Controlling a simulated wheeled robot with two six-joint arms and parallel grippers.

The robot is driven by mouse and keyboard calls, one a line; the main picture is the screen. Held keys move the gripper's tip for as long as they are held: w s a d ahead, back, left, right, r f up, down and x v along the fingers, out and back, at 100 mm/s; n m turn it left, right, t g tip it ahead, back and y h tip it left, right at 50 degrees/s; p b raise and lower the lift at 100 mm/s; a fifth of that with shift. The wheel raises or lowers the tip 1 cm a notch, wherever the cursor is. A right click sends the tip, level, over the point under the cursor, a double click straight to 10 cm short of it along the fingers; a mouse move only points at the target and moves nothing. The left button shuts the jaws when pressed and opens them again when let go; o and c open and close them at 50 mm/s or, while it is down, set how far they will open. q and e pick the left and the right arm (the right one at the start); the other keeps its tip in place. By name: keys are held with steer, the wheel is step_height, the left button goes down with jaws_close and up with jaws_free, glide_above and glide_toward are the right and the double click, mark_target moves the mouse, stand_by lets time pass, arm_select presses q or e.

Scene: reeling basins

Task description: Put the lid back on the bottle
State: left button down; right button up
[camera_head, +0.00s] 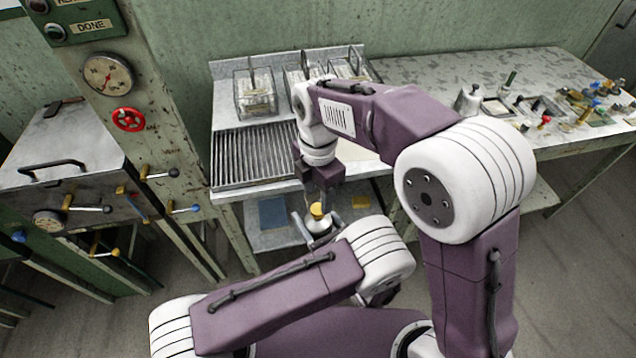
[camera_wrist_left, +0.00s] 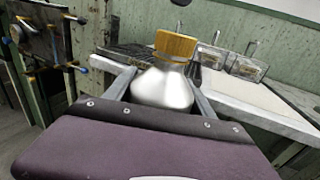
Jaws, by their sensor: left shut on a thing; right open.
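My left gripper (camera_head: 318,228) is shut on a white bottle (camera_head: 319,224), held upright in front of the bench edge. The bottle (camera_wrist_left: 163,88) fills the middle of the left wrist view between the two grey fingers. A wooden-yellow lid (camera_wrist_left: 176,45) sits on the bottle's top; the lid (camera_head: 317,210) shows there in the head view too. Whether it is fully seated I cannot tell. My right gripper (camera_head: 321,194) points down just above the lid, open; its fingers are small and partly dark. I cannot tell whether they touch the lid.
The bench (camera_head: 228,113) carries a ribbed drain rack (camera_head: 250,156) and several wire baskets (camera_head: 255,92). A right-hand table holds a small metal flask (camera_head: 467,99) and many small parts. A steel cabinet (camera_head: 62,150) with levers stands left. A lower shelf lies behind the bottle.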

mark_target(318, 208)
steer(key=shift+f, duration=2.1)
jaws_close()
steer(key=m, duration=1)
steer(key=shift+m, duration=0.3)
steer(key=m, duration=1)
steer(key=shift+m, duration=0.3)
steer(key=shift+o, duration=0.8)
jaws_free()
